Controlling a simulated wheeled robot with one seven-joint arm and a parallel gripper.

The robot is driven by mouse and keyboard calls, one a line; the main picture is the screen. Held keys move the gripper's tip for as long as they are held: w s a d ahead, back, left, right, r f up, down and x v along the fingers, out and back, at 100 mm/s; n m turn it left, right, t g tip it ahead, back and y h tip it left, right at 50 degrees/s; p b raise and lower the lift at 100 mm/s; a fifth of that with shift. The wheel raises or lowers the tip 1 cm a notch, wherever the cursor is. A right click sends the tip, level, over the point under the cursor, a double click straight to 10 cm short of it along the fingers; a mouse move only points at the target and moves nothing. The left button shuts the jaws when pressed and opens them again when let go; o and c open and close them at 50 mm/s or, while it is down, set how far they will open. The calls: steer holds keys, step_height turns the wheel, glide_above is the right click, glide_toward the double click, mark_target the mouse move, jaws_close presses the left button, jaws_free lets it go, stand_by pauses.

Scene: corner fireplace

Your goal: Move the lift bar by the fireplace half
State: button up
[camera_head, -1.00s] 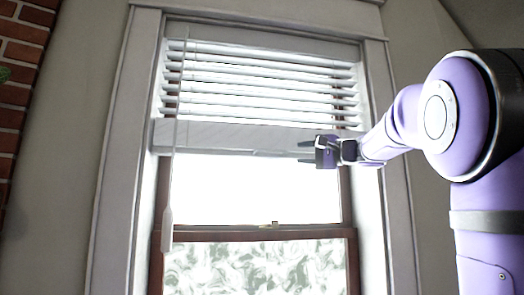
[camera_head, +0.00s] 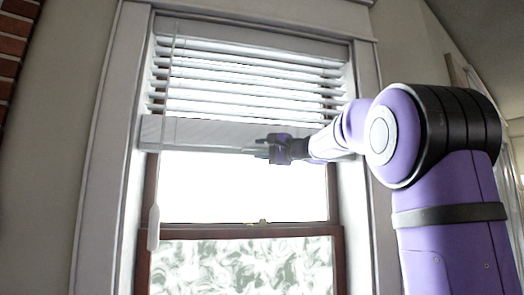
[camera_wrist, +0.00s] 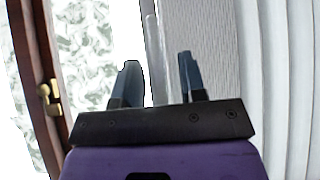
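The lift bar (camera_head: 200,132) is the thick pale bottom rail of the white window blind. It hangs level across the upper part of the window, below the raised slats. My gripper (camera_head: 262,147) is at the bar's lower edge, right of its middle. In the wrist view the two fingers (camera_wrist: 159,65) are spread apart, with the bar (camera_wrist: 200,40) behind the right finger and bright glass behind the left. The bar's lower edge shows between them in the picture. Whether a finger touches the bar cannot be told.
The blind's slats (camera_head: 245,80) are above the bar. A thin wand (camera_head: 154,228) hangs at the left. The wooden sash (camera_head: 245,231) with a small brass latch (camera_wrist: 50,98) is below. Brick (camera_head: 10,45) shows at the upper left edge. The window trim (camera_head: 102,150) frames the opening.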

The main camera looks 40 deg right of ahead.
jaws_close()
steer(key=shift+f, duration=0.15)
step_height(320, 180, down, 50)
stand_by(0.4)
jaws_free()
steer(key=v, duration=1)
steer(key=shift+s+d, duration=0.2)
steer(key=shift+s, duration=0.15)
